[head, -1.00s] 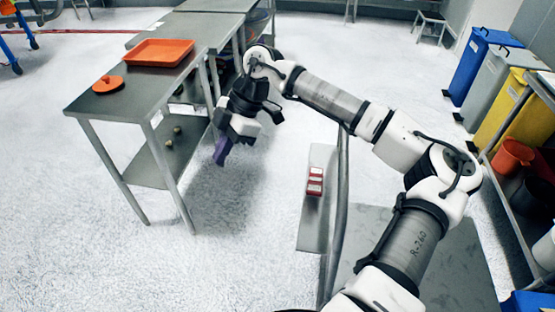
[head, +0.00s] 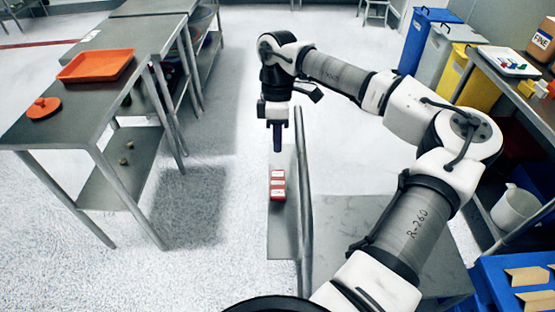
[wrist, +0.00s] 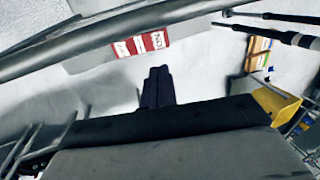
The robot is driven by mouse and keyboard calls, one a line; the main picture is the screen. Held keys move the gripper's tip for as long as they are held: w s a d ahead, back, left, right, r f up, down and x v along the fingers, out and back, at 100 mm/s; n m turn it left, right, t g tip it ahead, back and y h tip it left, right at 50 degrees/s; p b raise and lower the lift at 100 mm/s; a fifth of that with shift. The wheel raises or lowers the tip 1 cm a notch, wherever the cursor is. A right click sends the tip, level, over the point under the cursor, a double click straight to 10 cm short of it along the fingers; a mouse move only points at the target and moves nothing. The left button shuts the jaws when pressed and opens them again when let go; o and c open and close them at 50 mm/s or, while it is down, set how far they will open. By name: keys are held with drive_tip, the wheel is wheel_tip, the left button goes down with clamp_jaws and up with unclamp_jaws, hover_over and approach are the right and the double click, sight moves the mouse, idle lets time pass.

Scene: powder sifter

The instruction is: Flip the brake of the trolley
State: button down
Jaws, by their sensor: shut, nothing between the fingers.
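The grey metal trolley (head: 350,228) stands in front of me, with an upright tubular rail (head: 303,190) at its left. A red piece with white labels (head: 277,189) lies on the narrow grey plate left of the rail; it also shows in the wrist view (wrist: 140,44). I cannot tell for sure whether this piece is the brake. My gripper (head: 277,150) points down, shut and empty, with its dark fingertips just beyond the red piece in the head view. In the wrist view the shut fingers (wrist: 158,73) appear below the red piece, apart from it.
A steel table (head: 75,115) with an orange tray (head: 97,66) and an orange lid (head: 42,107) stands at left. Blue, grey and yellow bins (head: 428,38) stand at the back right. A shelf with a white bucket (head: 513,207) is at right. The floor between is clear.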

sight(277, 194)
drive_tip(key=p+x, duration=0.4)
drive_tip(key=x, duration=0.9)
